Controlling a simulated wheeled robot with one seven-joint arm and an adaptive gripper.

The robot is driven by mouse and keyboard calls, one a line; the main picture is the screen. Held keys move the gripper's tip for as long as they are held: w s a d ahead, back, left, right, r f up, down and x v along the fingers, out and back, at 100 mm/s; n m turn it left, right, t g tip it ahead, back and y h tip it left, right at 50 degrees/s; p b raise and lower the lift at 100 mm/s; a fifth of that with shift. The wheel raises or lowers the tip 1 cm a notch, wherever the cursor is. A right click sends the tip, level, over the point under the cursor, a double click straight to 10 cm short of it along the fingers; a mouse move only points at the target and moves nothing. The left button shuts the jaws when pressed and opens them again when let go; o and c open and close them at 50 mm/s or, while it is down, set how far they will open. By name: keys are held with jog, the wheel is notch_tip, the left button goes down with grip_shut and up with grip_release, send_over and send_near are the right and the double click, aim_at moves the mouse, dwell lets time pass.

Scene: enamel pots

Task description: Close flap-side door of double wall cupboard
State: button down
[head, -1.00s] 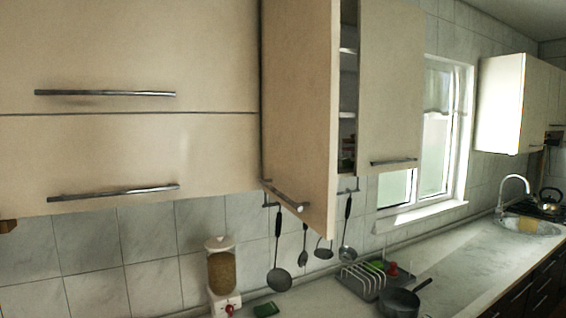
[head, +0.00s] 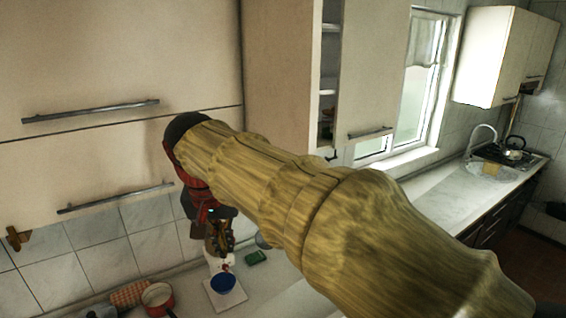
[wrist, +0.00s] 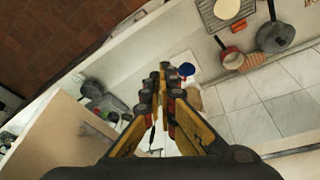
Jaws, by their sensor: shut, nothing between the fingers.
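The double wall cupboard has its flap-side door (head: 280,70) standing open, swung outward beside the flap cabinets. Dark shelf space shows between it and the other door (head: 372,75), which has a bar handle. My arm hides the open door's lower part and handle in the head view. My gripper (head: 224,245) hangs below and left of the open door, pointing down over the counter. In the wrist view my gripper (wrist: 164,75) is shut and empty, and a pale panel (wrist: 70,140), likely this door, lies to its left. I see no contact.
Flap cabinets (head: 110,60) with bar handles fill the upper left. Below, the counter (head: 290,290) holds a blue bowl (head: 223,283) on a white base and a red pot (head: 158,297). A window (head: 420,80) and sink (head: 490,168) lie to the right.

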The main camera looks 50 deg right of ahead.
jog(key=s+d+r+m+g+h+p, duration=0.1)
jog(key=d+r+m+g+p, duration=0.15)
jog(key=r+m, duration=0.55)
jog(key=s+d+r+m+g+h+p, duration=0.1)
jog(key=d+r+m+p, duration=0.3)
jog(key=r, duration=0.5)
jog(key=s+d+f+m, duration=0.1)
jog(key=s+d+f, duration=0.1)
jog(key=d+f, duration=0.4)
jog(key=shift+s+f+p, duration=0.3)
jog(key=shift+f+p, duration=0.15)
jog(key=shift+f, duration=0.95)
jog(key=shift+d, duration=0.15)
